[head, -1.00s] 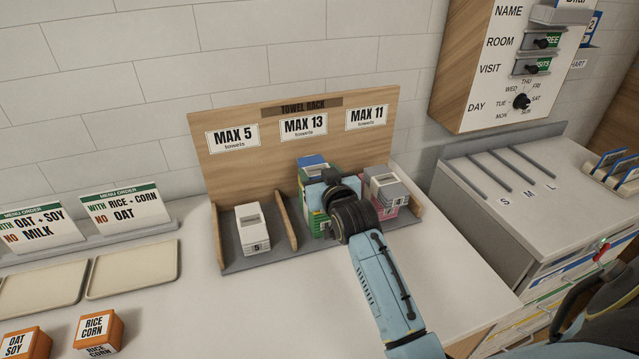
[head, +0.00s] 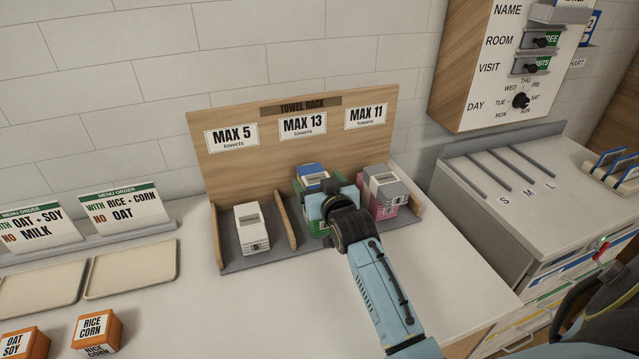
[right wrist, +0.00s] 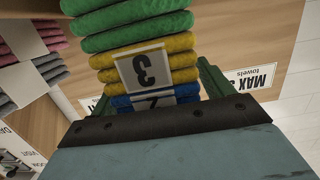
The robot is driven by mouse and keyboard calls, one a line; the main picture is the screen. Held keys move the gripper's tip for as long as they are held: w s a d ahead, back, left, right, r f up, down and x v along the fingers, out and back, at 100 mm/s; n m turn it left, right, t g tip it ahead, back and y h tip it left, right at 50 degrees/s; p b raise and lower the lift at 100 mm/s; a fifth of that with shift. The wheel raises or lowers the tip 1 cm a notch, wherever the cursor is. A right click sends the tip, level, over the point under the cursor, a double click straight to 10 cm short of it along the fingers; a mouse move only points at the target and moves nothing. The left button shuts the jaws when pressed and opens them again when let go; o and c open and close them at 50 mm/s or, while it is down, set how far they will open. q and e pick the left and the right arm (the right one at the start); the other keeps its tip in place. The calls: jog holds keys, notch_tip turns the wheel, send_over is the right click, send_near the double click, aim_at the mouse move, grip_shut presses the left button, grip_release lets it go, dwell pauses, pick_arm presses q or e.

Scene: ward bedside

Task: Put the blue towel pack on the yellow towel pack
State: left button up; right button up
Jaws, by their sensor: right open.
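The blue towel pack (head: 309,170) is on top of the stack in the rack's middle bay. In the right wrist view the blue pack (right wrist: 184,93), with a white label, touches the yellow towel pack (right wrist: 182,55), labelled 3. That view is upside down, so the blue pack lies on the yellow one. Green towels (right wrist: 130,38) lie under the yellow. My right gripper (head: 319,203) is open at the stack, its fingers on either side of the packs. It hides part of the stack in the head view. My left gripper is out of view.
The towel rack (head: 236,178) has dividers between its bays. A white pack (head: 252,232) stands in the left bay. A grey-and-pink stack (head: 386,190) stands close by in the right bay. The counter in front of the rack (head: 300,310) is clear.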

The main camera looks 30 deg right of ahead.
jog(key=shift+r, duration=0.2)
jog(key=v, duration=1.2)
jog(key=shift+a+f, duration=0.1)
